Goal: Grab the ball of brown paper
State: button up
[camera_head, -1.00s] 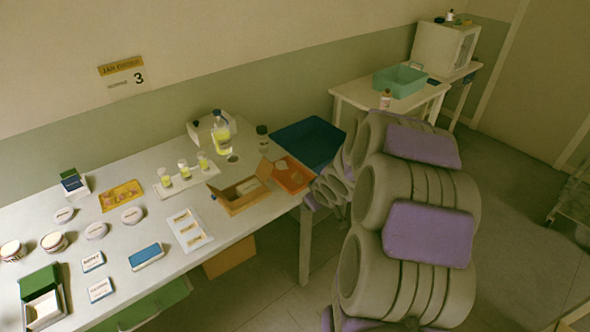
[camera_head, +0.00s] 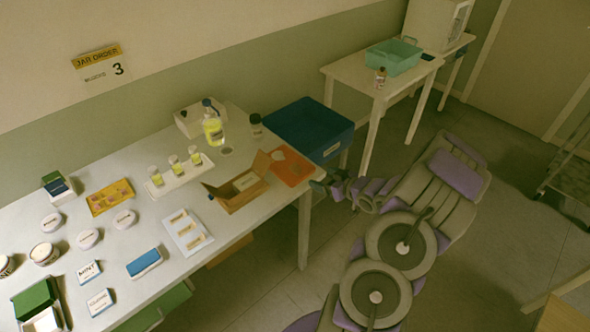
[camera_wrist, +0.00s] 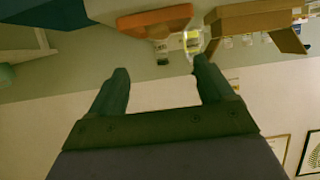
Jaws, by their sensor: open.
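I cannot make out a ball of brown paper in any view. An open brown cardboard box (camera_head: 238,196) stands near the right end of the white table, with its flaps up and a pale label or item at its opening. It also shows at the top right of the wrist view (camera_wrist: 255,24). My gripper (camera_wrist: 158,82) is open, with two dark fingers apart and nothing between them.
The white table (camera_head: 110,165) holds a tray of yellow vials (camera_head: 175,177), a yellow-liquid bottle (camera_head: 212,130), jars and small boxes. A side table carries a green basket (camera_head: 393,57).

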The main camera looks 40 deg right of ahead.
aim_at(301, 171)
jog(key=x, duration=0.3)
jog(key=b+x, duration=0.1)
jog(key=x, duration=0.2)
jog(key=b+x, duration=0.1)
jog(key=x, duration=0.2)
jog(key=shift+d+f, duration=0.15)
jog(key=shift+d, duration=0.1)
jog(key=shift+w+a+f, duration=0.1)
jog(key=shift+w, duration=0.25)
jog(key=b+x, duration=0.1)
jog(key=x, duration=0.1)
jog(key=f+b+x, duration=0.1)
jog(key=x, duration=0.1)
jog(key=shift+w+f, duration=0.1)
jog(key=shift+w, duration=0.35)
jog(key=shift+c, duration=0.2)
jog(key=c, duration=1)
